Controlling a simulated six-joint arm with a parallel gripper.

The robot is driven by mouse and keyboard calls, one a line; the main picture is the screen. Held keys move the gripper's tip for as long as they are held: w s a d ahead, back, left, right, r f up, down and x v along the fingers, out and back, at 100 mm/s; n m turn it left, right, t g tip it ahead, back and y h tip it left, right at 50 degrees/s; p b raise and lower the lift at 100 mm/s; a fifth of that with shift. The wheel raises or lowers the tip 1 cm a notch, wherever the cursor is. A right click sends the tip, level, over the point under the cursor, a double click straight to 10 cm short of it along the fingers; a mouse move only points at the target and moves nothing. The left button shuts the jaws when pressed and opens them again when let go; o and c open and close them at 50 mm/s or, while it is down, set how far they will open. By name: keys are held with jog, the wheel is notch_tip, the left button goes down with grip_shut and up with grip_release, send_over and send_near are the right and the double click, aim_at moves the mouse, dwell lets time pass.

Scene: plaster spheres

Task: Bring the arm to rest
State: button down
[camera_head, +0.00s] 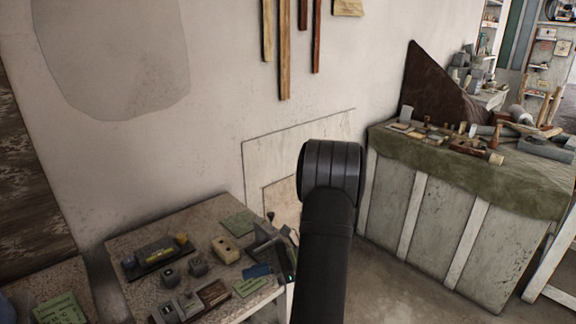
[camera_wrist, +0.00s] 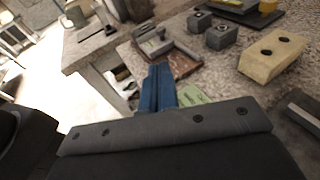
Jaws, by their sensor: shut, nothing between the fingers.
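My gripper (camera_head: 257,270) is over the front right part of the speckled table, seen small beside my dark arm. In the wrist view, its blue fingers (camera_wrist: 158,88) are together, with nothing seen between them. They point toward the tabletop. A green card (camera_wrist: 192,95) shows just behind them, and a brown-edged tray (camera_wrist: 186,60) lies beyond. Whether the fingertips touch anything cannot be told. My arm hides part of the table's right side in the head view.
The speckled table (camera_head: 140,233) holds a cream block with two holes (camera_head: 226,249), small grey blocks (camera_head: 198,267), a black tray (camera_head: 155,261) and a green card (camera_head: 238,223). A cluttered workbench (camera_head: 390,200) stands to the right. Bare floor (camera_head: 385,290) lies between them.

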jog(key=x, duration=1.3)
jog(key=shift+a, duration=0.35)
jog(key=shift+w+d, duration=0.2)
jog(key=shift+s+a, duration=0.3)
jog(key=shift+s, duration=0.15)
jog(key=shift+w+v, duration=0.15)
jog(key=shift+v, duration=3.55)
jog(key=shift+w+v, duration=0.2)
jog(key=shift+v, duration=3.5)
jog(key=shift+s+a+n+g, duration=0.15)
jog(key=shift+a+n+g, duration=0.15)
jog(key=shift+a+n, duration=0.1)
jog(key=s+a+r+n+g+h, duration=0.2)
jog(key=s+a+r+n+h, duration=0.25)
jog(key=a+n+h, duration=0.45)
notch_tip(320, 180, up, 9)
jog(key=n+t+h, duration=0.6)
jog(key=n+t, duration=0.1)
jog(key=n, duration=0.6)
send_over(191, 291)
jog(key=s+d, duration=0.1)
jog(key=s, duration=0.1)
jog(key=shift+d+r, duration=0.1)
